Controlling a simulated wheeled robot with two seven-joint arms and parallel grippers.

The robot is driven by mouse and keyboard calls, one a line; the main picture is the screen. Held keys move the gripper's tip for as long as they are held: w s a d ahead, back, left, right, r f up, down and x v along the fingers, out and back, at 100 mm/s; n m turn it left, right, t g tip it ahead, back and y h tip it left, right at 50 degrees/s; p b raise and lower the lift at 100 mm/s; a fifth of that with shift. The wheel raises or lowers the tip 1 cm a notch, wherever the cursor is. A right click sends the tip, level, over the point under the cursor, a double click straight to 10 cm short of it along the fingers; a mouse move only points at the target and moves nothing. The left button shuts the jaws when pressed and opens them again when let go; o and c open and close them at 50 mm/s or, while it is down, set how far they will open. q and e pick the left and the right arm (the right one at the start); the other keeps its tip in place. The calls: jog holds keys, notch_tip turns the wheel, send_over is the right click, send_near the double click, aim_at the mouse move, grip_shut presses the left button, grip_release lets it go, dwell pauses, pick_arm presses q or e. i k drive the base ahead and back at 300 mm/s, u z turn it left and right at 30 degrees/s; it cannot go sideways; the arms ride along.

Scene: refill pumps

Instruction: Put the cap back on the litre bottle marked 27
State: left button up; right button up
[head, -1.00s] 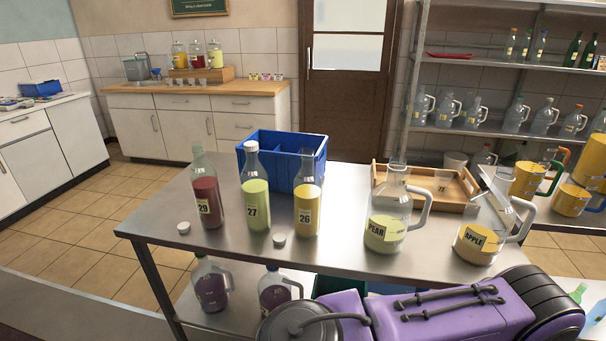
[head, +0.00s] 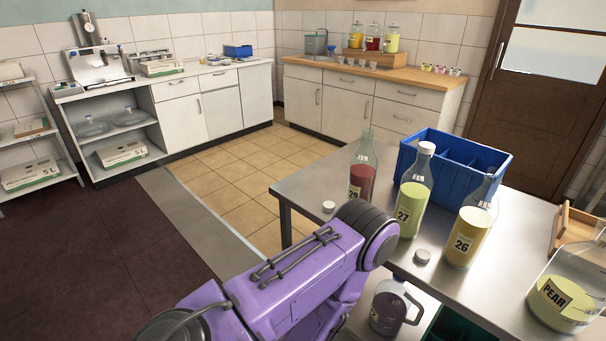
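The litre bottle marked 27 (head: 411,203) stands upright on the steel table, holding light green liquid. A white cap (head: 427,148) sits on its mouth. Bottle 29 (head: 361,181) with dark red liquid stands to its left, and bottle 26 (head: 468,236) with yellow liquid to its right; both look uncapped. One loose white cap (head: 329,207) lies left of bottle 29. Another loose cap (head: 422,256) lies in front, between bottles 27 and 26. A purple arm of mine reaches across the front, partly hiding the table edge. Neither gripper is in view.
A blue divided crate (head: 455,165) stands behind the bottles. The PEAR jug (head: 562,290) and a wooden tray (head: 577,222) are at the right. A handled jug (head: 390,308) stands below the tabletop. Counters line the back; open tiled floor lies left of the table.

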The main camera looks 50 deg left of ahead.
aim_at(415, 187)
jog(key=u, duration=0.9)
